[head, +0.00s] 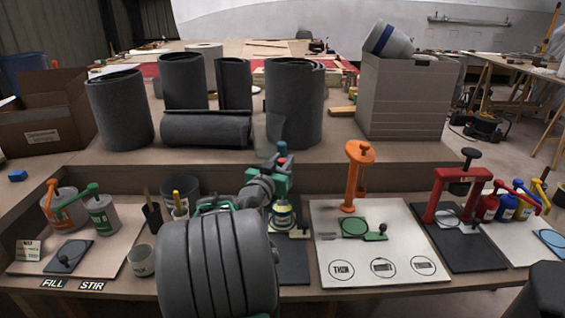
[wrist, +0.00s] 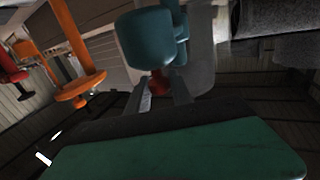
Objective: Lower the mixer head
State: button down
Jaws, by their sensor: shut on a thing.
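The mixer's teal head (head: 282,147) stands above my gripper in the head view; it fills the upper middle of the wrist view (wrist: 147,38). A red knob (wrist: 158,83) shows below the teal head, between the two fingers of my gripper (wrist: 160,92). My gripper (head: 281,172) is shut on this knob. A pot with a yellowish band (head: 283,215) sits below my gripper on the dark base (head: 293,262). My arm hides much of the mixer, so the head's exact tilt is unclear.
An orange stand (head: 352,180) on a pale board (head: 375,262) is close on the right. A red press (head: 456,195) stands farther right. A dark cup of tools (head: 180,195) is on the left. Grey rolls (head: 295,105) stand on the raised shelf behind.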

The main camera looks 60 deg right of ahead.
notch_tip(320, 180, down, 6)
jog(key=b, duration=0.4)
jog(key=shift+f, duration=0.35)
jog(key=c, duration=1.4)
grip_release()
jog(key=shift+o, duration=1.2)
jog(key=shift+r, duration=0.2)
jog(key=shift+a, duration=0.25)
jog(key=a, duration=0.7)
jog(key=shift+s+a+p, duration=0.15)
jog(key=shift+s+p, duration=0.15)
